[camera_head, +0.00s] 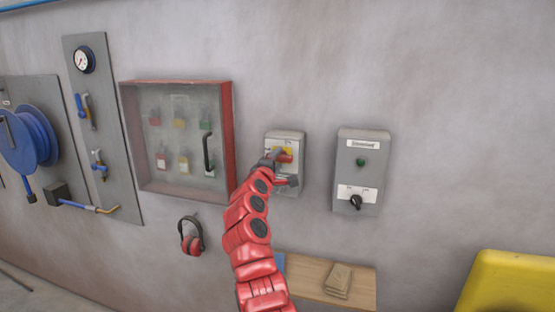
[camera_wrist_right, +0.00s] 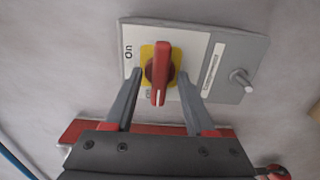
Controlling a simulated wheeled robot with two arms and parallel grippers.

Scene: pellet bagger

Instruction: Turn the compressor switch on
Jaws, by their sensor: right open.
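A grey switch box (camera_head: 298,140) on the wall carries a red rotary handle (camera_wrist_right: 161,73) on a yellow plate (camera_wrist_right: 147,52). In the right wrist view the box (camera_wrist_right: 230,45) shows an "On" mark on its white label; another mark beside the handle is partly hidden, and the name label is too blurred to read. The handle points up and down in that view. My right gripper (camera_wrist_right: 160,74) is open, with one finger on each side of the handle. Contact cannot be told. In the head view my right gripper (camera_head: 279,166) covers part of the box. My left gripper is out of view.
Right of it hangs another grey box (camera_head: 362,140) with a green lamp and black knob. A red-framed cabinet (camera_head: 178,85) is close on the left. Ear defenders (camera_head: 191,236) hang below, near a wooden board (camera_head: 310,272). A yellow object (camera_head: 510,285) stands at lower right.

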